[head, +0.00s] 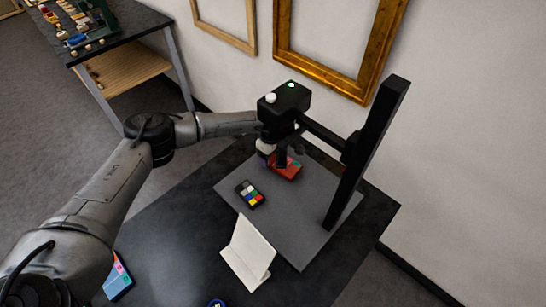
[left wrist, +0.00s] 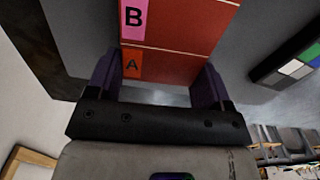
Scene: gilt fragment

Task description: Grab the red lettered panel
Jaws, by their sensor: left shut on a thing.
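The red lettered panel (head: 287,171) shows in the head view on or just above the grey board, below the black head of the stand, which hides part of it. In the left wrist view the panel (left wrist: 185,35) is red, with a pink tag lettered B and an orange tag lettered A along its left edge. My left gripper (left wrist: 157,82) is shut on its near end, with one purple finger at each side. In the head view the gripper is mostly hidden behind the stand's head. I cannot tell whether the panel is lifted. My right gripper is not in view.
A black stand (head: 365,150) rises from the grey board (head: 300,222), its head (head: 283,108) close over the panel. A colour card (head: 250,194) lies nearby. A white folded card (head: 247,251) stands in front. A blue box (head: 118,278) is at the black table's left edge.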

